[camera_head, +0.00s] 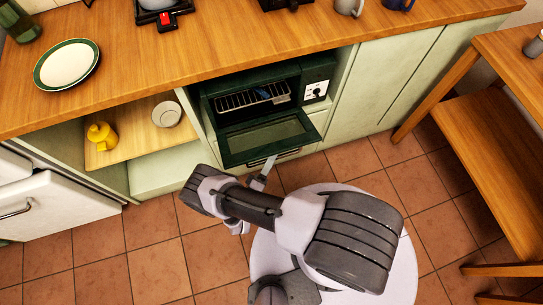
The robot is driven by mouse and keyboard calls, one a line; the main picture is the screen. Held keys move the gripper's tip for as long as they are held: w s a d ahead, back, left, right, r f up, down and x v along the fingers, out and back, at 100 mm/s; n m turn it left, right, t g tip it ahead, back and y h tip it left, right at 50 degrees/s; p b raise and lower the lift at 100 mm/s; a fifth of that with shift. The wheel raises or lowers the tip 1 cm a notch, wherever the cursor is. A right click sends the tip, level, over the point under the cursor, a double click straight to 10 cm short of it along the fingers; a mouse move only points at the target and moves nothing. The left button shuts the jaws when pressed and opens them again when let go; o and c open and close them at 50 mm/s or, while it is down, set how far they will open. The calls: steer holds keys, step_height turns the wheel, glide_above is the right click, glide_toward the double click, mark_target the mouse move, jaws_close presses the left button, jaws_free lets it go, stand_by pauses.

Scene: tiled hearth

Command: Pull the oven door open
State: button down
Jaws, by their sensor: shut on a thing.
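The dark green oven (318,72) sits in an open bay under the wooden counter. Its door (262,138) is swung outward and down, with its glass panel facing up, and the wire rack (240,98) inside shows. A small blue thing lies on or behind the rack. The door's handle (288,153) runs along its front edge. My gripper (268,164) is at that front edge, shut on the handle. My own arm hides part of the grip.
A wooden shelf left of the oven holds a yellow pot (101,136) and a pale round dish (166,113). A plate (66,64) lies on the counter (190,40) above. A wooden table and bench (510,130) stand at the right. Tiled floor is free in front.

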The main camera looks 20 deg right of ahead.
steer(key=shift+f, duration=0.25)
steer(key=c, duration=1.4)
jaws_free()
